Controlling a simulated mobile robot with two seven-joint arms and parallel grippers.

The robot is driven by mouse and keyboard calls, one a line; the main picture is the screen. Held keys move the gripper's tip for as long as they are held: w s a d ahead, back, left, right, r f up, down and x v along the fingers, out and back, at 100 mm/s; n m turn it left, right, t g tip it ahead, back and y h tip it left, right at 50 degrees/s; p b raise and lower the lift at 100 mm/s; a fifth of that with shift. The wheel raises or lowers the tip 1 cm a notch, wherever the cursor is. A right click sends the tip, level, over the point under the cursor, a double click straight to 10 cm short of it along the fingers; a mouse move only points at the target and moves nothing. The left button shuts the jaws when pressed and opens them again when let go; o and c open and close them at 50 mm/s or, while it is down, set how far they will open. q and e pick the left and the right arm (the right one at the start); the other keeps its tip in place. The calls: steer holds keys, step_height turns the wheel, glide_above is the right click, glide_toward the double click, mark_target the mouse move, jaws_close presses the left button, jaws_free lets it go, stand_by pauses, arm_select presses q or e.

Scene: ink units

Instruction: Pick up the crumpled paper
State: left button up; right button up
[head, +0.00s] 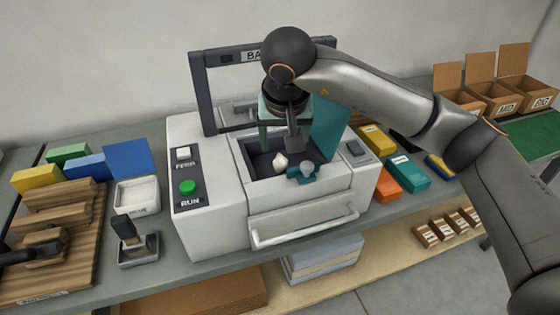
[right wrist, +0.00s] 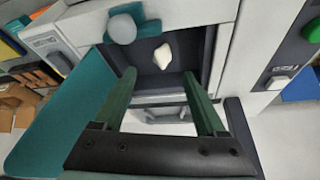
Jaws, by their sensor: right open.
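The crumpled paper (head: 279,160) is a small whitish lump inside the dark open bay (head: 256,166) of the white machine (head: 213,220). In the right wrist view the paper (right wrist: 163,56) lies on the dark bay floor, ahead of and between my fingers. My right gripper (head: 283,145) reaches down over the bay from above. It is open, its two green fingers (right wrist: 165,85) apart with nothing between them, and does not appear to touch the paper.
A teal knobbed part (head: 303,172) sits at the bay's front right edge, near the paper. A teal flap (head: 329,125) stands to the right of my gripper. A dark frame (head: 198,90) rises behind. The green RUN button (head: 188,187) is on the machine's left.

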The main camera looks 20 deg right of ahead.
mark_target(280, 158)
steer(key=x, duration=0.4)
steer(key=p+x, duration=0.1)
steer(key=x, duration=0.3)
steer(key=shift+w+a, duration=0.15)
steer(key=shift+w, duration=0.1)
jaws_close()
